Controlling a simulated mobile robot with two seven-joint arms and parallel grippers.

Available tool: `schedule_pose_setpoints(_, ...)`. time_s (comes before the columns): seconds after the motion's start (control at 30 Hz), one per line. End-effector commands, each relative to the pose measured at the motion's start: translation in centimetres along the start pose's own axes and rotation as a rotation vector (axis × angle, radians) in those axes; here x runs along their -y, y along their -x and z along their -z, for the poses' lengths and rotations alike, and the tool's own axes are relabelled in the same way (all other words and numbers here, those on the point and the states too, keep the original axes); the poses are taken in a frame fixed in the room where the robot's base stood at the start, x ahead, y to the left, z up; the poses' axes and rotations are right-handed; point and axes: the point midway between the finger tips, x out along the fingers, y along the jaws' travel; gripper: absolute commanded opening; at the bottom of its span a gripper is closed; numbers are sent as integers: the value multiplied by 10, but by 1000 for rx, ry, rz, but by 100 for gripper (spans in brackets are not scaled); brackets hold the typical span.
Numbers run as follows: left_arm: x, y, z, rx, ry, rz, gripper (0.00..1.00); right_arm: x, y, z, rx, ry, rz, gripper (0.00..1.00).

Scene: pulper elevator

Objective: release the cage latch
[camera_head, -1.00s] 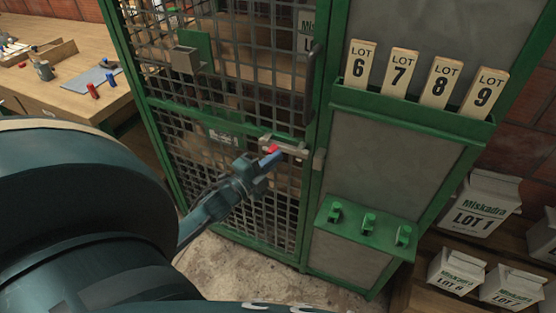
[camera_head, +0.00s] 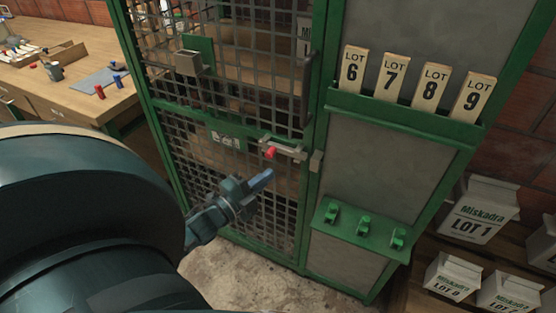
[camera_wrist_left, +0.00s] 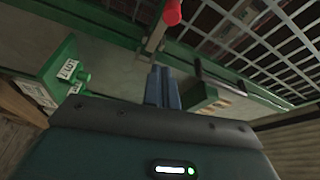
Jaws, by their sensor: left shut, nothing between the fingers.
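The cage latch (camera_head: 284,148) is a pale metal bar with a red knob (camera_head: 270,153), on the green-framed mesh cage door (camera_head: 240,140). In the left wrist view the red knob (camera_wrist_left: 172,12) shows at the top edge, on its metal bar (camera_wrist_left: 157,38). My left gripper (camera_head: 262,180) has its blue fingers shut and empty, just below the knob and apart from it in the picture. The fingers also show in the left wrist view (camera_wrist_left: 161,85), below the knob. My right gripper is not in view.
Right of the door, a panel carries a green rack (camera_head: 410,116) of lot tags and a green shelf (camera_head: 360,232) with several pegs. White lot boxes (camera_head: 480,208) stand at the far right. A wooden workbench (camera_head: 60,85) stands at the left. Bare floor shows below the cage.

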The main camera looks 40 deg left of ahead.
Motion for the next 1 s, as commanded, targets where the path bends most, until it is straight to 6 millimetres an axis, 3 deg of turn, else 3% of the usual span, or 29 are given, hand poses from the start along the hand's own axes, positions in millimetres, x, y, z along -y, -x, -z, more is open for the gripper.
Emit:
schedule_pose_setpoints(0.1,-1,18,0,0,1,0,0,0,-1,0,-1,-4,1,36)
schedule_pose_setpoints(0.3,0,29,1,-1,1,1,0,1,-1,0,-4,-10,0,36)
schedule_pose_setpoints(1.0,0,29,1,-2,1,1,0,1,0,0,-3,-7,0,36)
